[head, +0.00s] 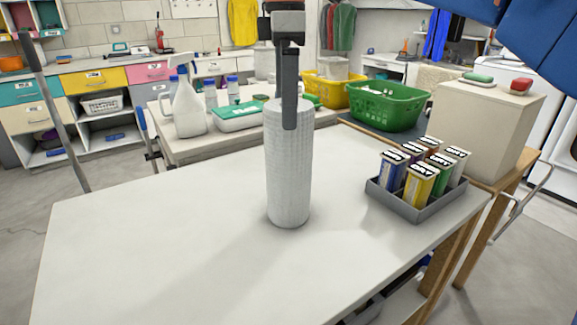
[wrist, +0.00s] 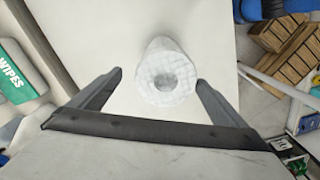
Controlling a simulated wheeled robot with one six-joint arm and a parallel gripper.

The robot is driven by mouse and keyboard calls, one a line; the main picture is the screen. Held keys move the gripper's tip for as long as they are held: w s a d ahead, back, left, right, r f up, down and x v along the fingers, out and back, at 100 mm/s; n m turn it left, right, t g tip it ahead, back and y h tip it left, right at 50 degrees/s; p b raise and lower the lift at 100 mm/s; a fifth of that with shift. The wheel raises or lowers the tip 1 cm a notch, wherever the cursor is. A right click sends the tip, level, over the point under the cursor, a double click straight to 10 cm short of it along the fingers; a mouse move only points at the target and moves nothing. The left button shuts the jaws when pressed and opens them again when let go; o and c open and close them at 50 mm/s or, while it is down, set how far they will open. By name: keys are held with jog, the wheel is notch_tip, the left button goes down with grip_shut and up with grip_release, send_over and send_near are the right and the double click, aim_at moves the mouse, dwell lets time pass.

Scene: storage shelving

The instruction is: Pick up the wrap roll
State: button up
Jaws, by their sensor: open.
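The wrap roll (head: 288,170) is a tall white cylinder with a faint grid texture, standing upright on the white table (head: 150,235). My gripper (head: 289,115) is at the top of the roll in the head view, with one dark finger showing in front of it. In the wrist view the roll's round top end and its hollow core show (wrist: 167,80), lying ahead of and between the two spread fingers of my gripper (wrist: 157,85). The far finger is hidden in the head view.
A grey tray (head: 417,212) with several coloured cartons stands to the right on the same table. Behind are a white spray bottle (head: 187,108), a green-lidded box (head: 238,118), a green basket (head: 388,107) and a beige box (head: 485,125). The table's left and front are clear.

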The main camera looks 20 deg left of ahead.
aim_at(289, 146)
jog(key=f, duration=0.5)
jog(key=d+f, duration=0.1)
jog(key=f, duration=0.2)
jog(key=shift+s+f, duration=0.25)
jog(key=shift+f, duration=0.55)
jog(key=shift+c, duration=0.7)
jog(key=c, duration=1.2)
jog(key=shift+o, duration=0.2)
jog(key=shift+r, duration=0.1)
